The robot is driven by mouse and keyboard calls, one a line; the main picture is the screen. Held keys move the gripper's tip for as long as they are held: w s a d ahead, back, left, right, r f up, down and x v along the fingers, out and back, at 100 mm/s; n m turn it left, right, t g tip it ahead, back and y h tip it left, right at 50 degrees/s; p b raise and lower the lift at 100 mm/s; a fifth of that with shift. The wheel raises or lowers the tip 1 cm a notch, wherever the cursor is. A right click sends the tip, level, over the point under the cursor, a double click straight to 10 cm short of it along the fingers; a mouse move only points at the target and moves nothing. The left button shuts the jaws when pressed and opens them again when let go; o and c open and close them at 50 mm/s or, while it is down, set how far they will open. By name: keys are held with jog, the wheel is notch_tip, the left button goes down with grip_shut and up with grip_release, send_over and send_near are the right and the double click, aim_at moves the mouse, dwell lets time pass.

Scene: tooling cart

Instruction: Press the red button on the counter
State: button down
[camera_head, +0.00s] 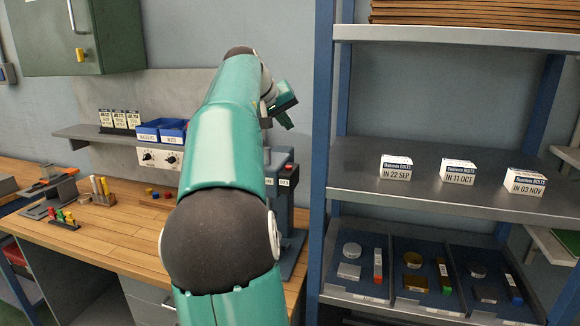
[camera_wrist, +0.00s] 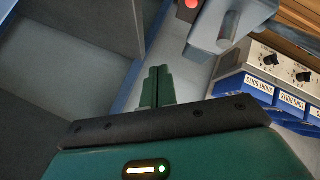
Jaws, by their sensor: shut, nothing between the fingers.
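A red round button (camera_wrist: 190,3) shows at the top edge of the wrist view, partly cut off, on a grey machine (camera_wrist: 205,35). My gripper (camera_head: 287,122) is above the machine in the head view, tilted down. In the wrist view its green fingers (camera_wrist: 158,72) are together and empty, apart from the button.
A blue-framed shelf unit (camera_head: 322,160) with small boxes and trays stands right of the machine. A wall shelf (camera_head: 85,132) with blue bins (camera_head: 160,130) and a knob panel is at left.

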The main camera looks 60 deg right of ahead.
aim_at(289, 168)
jog(key=shift+f, duration=4.3)
jog(key=shift+f, duration=0.15)
jog(key=shift+f, duration=0.3)
jog(key=shift+f, duration=0.45)
jog(key=shift+r, duration=0.85)
jog(key=shift+r, duration=0.1)
